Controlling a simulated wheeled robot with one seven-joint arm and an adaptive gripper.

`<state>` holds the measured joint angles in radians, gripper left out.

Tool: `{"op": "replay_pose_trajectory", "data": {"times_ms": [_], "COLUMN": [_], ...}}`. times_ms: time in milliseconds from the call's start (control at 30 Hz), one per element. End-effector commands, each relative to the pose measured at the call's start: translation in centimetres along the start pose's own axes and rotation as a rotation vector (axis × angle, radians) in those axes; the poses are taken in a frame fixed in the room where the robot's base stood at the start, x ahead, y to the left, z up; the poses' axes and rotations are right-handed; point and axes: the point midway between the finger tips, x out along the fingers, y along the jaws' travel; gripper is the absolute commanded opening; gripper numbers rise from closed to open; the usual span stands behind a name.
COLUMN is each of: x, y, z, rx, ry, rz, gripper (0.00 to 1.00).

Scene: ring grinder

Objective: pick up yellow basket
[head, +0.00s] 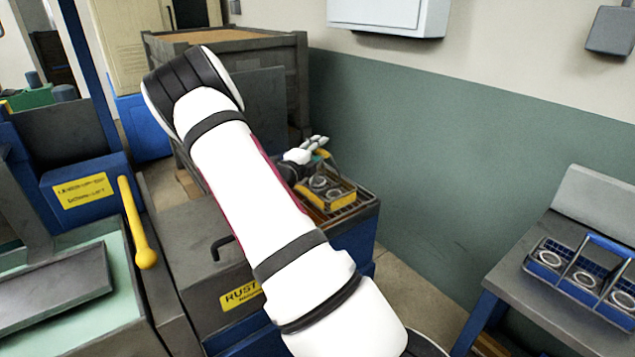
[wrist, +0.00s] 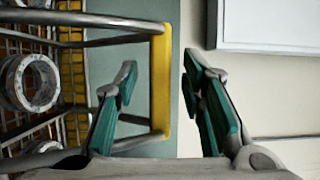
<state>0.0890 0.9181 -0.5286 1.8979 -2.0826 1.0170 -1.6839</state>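The yellow basket (head: 343,198) stands on a rack on top of the dark and blue rust machine in the head view. It holds metal rings. Its yellow handle grip (wrist: 160,85) and grey handle rods show in the wrist view, with the basket body at the left. My gripper (head: 318,142) is above the basket, close to the handle. In the wrist view my gripper (wrist: 158,78) is open, and the handle grip appears between its two fingers. No contact is visible, and I cannot tell the exact depth. My arm hides part of the machine.
A blue basket with rings (head: 585,280) stands on a grey table (head: 520,290) at the right. A large grey crate (head: 285,65) is behind my gripper. A wall (head: 450,150) closes the back right. A yellow lever (head: 135,220) stands at the left.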

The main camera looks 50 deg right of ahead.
Motion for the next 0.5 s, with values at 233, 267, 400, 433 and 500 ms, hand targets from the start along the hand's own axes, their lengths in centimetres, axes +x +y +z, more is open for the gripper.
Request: {"op": "replay_pose_trajectory", "data": {"times_ms": [233, 267, 400, 433, 500], "x": [0.01, 0.01, 0.00, 0.00, 0.00], "y": [0.02, 0.01, 0.02, 0.02, 0.03], "z": [0.02, 0.02, 0.02, 0.02, 0.02], "rx": [0.000, 0.000, 0.000, 0.000, -0.001], "ry": [0.000, 0.000, 0.000, 0.000, 0.000], "rz": [0.001, 0.001, 0.001, 0.001, 0.001], "gripper": [0.25, 0.19, 0.00, 0.00, 0.00]}}
